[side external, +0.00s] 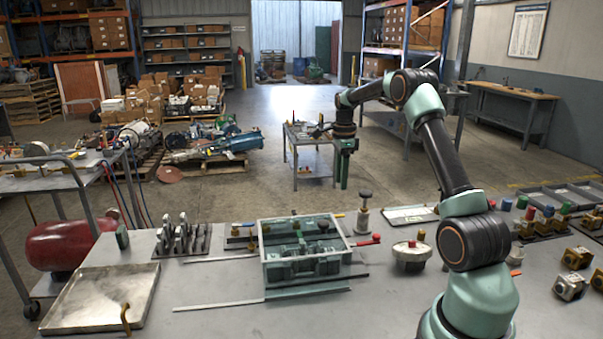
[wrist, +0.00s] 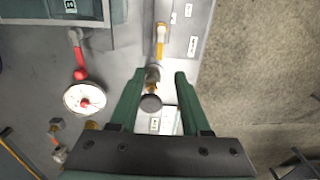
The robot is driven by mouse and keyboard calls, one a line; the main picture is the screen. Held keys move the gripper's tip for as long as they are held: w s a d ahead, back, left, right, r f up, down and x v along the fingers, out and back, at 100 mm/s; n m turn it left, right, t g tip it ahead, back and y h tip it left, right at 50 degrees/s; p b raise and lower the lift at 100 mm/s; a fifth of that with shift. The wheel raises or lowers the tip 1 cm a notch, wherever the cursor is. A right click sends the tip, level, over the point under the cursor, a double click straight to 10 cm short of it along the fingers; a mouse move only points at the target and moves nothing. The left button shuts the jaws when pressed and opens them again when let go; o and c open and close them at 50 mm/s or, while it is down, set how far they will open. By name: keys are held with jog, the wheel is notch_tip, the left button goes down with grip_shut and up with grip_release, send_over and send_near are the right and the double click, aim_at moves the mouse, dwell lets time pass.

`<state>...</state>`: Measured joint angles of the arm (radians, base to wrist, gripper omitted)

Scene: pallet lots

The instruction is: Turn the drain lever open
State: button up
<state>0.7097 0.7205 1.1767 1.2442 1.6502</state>
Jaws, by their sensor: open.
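Two levers lie near my gripper, and I cannot tell which is the drain lever. One has a yellow handle (wrist: 160,38) and ends at a metal fitting beside a dark round knob (wrist: 151,103). The yellow handle also shows in the side view (side external: 336,215), left of the black-topped upright part (side external: 364,212). The other has a red handle (wrist: 80,62), also in the side view (side external: 369,240). My gripper (side external: 344,182) points down above the bench's far edge. In the wrist view my gripper (wrist: 160,76) is open, its fingers either side of the knob, apparently above it, holding nothing.
A white round part with a red centre (side external: 412,254) stands near the red handle. A green open-topped box (side external: 305,268) sits to its left. A metal tray (side external: 100,297) lies front left. Several fittings (side external: 569,287) and coloured caps lie right.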

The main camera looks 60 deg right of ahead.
aim_at(339, 215)
notch_tip(339, 215, down, 10)
jog(key=shift+f, duration=0.1)
dwell(0.4)
grip_shut()
